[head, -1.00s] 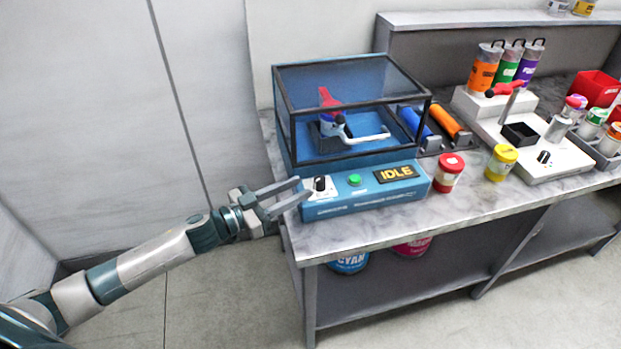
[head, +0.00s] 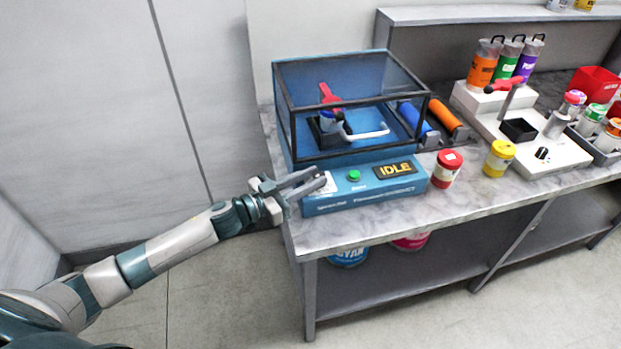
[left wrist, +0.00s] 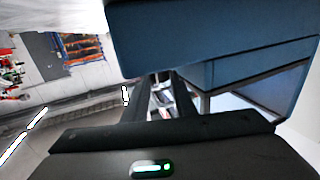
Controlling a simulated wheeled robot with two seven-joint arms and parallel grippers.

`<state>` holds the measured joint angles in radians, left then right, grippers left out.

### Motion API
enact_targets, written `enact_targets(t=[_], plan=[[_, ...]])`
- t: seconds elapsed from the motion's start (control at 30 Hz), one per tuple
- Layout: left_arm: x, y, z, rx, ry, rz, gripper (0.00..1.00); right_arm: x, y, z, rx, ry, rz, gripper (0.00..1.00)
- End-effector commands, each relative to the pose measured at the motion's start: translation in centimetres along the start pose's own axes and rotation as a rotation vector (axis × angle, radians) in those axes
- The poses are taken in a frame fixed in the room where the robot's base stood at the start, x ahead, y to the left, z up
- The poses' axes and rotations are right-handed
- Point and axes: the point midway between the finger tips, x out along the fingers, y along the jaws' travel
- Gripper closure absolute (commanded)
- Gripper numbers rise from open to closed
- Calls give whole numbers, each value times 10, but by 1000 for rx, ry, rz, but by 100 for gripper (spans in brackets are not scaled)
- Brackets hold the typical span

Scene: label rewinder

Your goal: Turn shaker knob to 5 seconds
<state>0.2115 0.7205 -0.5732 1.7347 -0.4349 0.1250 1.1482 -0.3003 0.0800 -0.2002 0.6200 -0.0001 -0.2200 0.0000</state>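The blue shaker (head: 366,200) stands at the table's left end, with a dark-framed clear cover above its front panel. The panel has a white dial plate (head: 329,185), a green button (head: 353,175) and a display (head: 394,170) reading IDLE. My left gripper (head: 321,177) is at the dial, its two fingers still apart. The fingers hide the black knob, so I cannot tell whether they touch it or where it points. In the left wrist view, the blue housing (left wrist: 215,45) fills the upper right and the knob is not visible.
A red-lidded jar (head: 446,168) and a yellow jar (head: 498,158) stand right of the shaker. Blue and orange rollers (head: 447,117) lie behind them. A white machine (head: 545,150) is farther right. Floor left of the table is clear.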

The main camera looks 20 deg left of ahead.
Motion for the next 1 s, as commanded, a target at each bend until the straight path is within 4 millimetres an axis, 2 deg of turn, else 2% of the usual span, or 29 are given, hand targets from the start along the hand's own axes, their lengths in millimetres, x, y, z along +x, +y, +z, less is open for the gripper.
enact_targets(t=[0.47, 0.73, 1.0], plan=[[0, 4, -2, -5, 2, -88, 98, -8, 1, -1, 0, 0, 1, 100], [1, 8, -1, -8, 3, -229, 98, -16, 1, -1, 0, 0, 1, 100], [2, 12, 0, -9, 3, -388, 98, -14, 1, -1, 0, 0, 1, 100]])
